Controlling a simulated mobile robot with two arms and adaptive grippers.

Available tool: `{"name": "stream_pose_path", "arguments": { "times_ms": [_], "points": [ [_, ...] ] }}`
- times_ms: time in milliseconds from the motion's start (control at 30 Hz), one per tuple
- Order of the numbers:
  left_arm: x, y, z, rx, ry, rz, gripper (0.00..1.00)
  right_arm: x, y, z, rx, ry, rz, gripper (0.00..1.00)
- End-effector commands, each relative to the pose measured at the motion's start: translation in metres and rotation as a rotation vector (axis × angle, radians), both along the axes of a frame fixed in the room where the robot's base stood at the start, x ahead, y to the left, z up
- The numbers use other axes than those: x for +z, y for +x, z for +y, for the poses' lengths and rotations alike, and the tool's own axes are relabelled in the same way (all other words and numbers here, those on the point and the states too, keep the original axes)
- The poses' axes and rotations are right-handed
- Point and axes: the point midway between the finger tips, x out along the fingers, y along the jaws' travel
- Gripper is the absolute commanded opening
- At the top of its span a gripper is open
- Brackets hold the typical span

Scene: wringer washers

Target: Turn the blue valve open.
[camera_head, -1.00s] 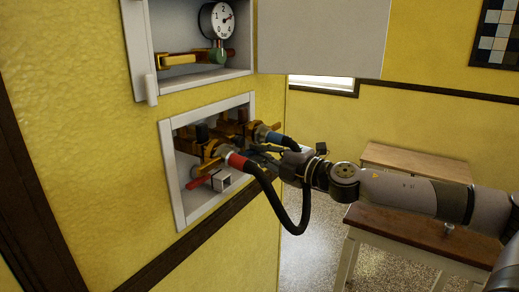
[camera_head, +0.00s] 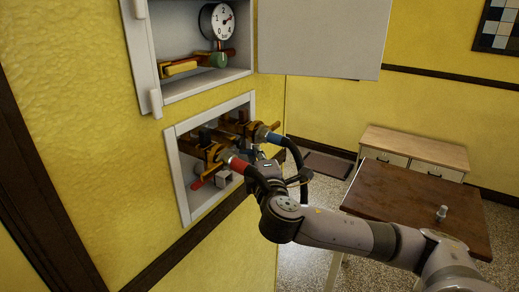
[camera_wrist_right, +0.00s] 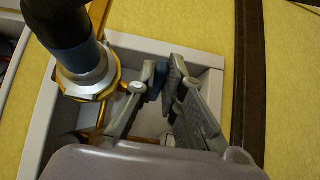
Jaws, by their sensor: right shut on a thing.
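The blue valve's dark blue handle (camera_wrist_right: 155,82) shows between the fingers of my right gripper (camera_wrist_right: 164,74) in the right wrist view. The gripper is shut on it, inside the lower white wall box (camera_head: 184,199). In the head view the gripper (camera_head: 262,163) is partly covered by hoses, and the blue handle cannot be made out there. A brass tap with a blue hose collar (camera_head: 274,139) sits at the box's right side. The same collar shows close on the left in the wrist view (camera_wrist_right: 75,55). My left gripper is not in view.
A red-collared hose (camera_head: 238,164) and a red handle (camera_head: 197,184) are left of my gripper. Black hoses (camera_head: 303,185) hang beside my wrist. Above are a gauge box (camera_head: 205,82) and a white panel (camera_head: 320,40). A brown table (camera_head: 415,200) stands at right.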

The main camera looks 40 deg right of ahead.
Motion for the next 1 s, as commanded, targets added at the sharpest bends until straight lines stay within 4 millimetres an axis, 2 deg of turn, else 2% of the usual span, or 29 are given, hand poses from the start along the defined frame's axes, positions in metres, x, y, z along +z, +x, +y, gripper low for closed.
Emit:
{"name": "stream_pose_path", "arguments": {
  "times_ms": [200, 500, 1000],
  "points": [
    [0.0043, 0.0, 0.0002, 0.0, 0.0, 0.0, 0.33, -0.0019, -0.0014, 0.0093, -0.169, 0.009, 0.005, 0.0],
    [0.0073, -0.0001, 0.0003, 0.0, 0.0, 0.0, 0.33, -0.002, -0.0028, 0.0139, -0.324, 0.003, 0.005, 0.0],
    [0.008, -0.0001, 0.0003, 0.0, 0.0, 0.0, 0.33, -0.0017, -0.0033, 0.0147, -0.38, -0.001, 0.002, 0.0]
  ]
}}
